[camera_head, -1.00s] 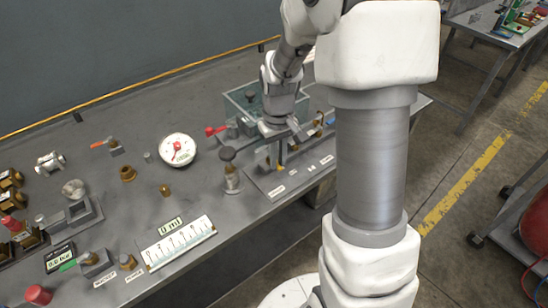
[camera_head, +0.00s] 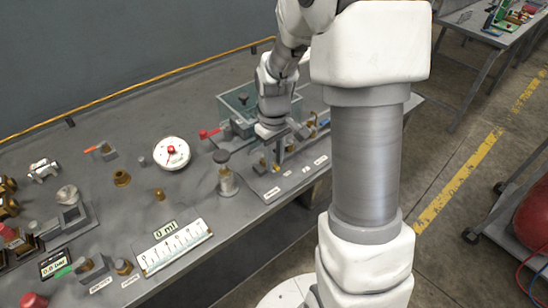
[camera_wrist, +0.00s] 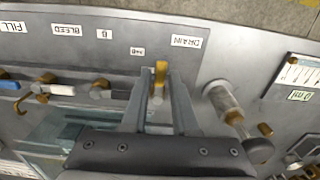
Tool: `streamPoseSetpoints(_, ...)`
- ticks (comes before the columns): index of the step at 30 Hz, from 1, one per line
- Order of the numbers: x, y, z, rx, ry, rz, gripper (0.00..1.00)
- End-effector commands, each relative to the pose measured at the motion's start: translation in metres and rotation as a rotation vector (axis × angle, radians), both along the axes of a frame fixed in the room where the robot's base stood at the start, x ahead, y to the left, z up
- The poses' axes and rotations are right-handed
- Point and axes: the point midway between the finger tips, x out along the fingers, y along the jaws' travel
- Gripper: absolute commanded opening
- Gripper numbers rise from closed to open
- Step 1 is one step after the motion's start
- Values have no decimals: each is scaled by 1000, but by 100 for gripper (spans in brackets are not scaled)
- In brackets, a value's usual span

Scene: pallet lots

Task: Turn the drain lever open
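The drain lever (camera_wrist: 160,72) is a short yellow handle beside the upside-down DRAIN label (camera_wrist: 184,42) in the wrist view. It points away from my gripper's palm, toward the panel's edge. My gripper (camera_wrist: 160,76) has its two fingers apart, one on each side of the lever, with gaps visible between lever and fingers. I cannot tell how deep the fingertips reach. In the head view, my gripper (camera_head: 279,150) is over the labelled valve panel (camera_head: 296,184), and it partly hides the valves there.
A capped metal post (camera_wrist: 225,105) stands close to the right of my gripper. Other valve handles, including a blue one (camera_wrist: 9,85), line the panel to the left. A clear tank (camera_head: 240,100) is behind the panel. A round gauge (camera_head: 171,153) stands farther left on the bench.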

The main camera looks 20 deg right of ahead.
Motion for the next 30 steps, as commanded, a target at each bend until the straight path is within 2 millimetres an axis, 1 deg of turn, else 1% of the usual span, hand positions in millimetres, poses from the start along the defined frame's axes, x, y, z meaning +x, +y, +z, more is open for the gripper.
streamPoseSetpoints(1, 0, 0, 0, 0, 0, -1, 38)
streamPoseSetpoints(2, 0, 0, 0, 0, 0, -1, 44)
streamPoseSetpoints(3, 0, 0, 0, 0, 0, -1, 47)
streamPoseSetpoints(11, 0, 0, 1, 0, -1, -2, 47)
streamPoseSetpoints(14, 1, 0, 6, 0, -3, -2, 47)
streamPoseSetpoints(17, 1, 0, 20, 0, -4, -2, 47)
streamPoseSetpoints(20, 1, 0, 41, 0, -6, -2, 47)
streamPoseSetpoints(30, 1, 0, 125, 0, -5, -2, 47)
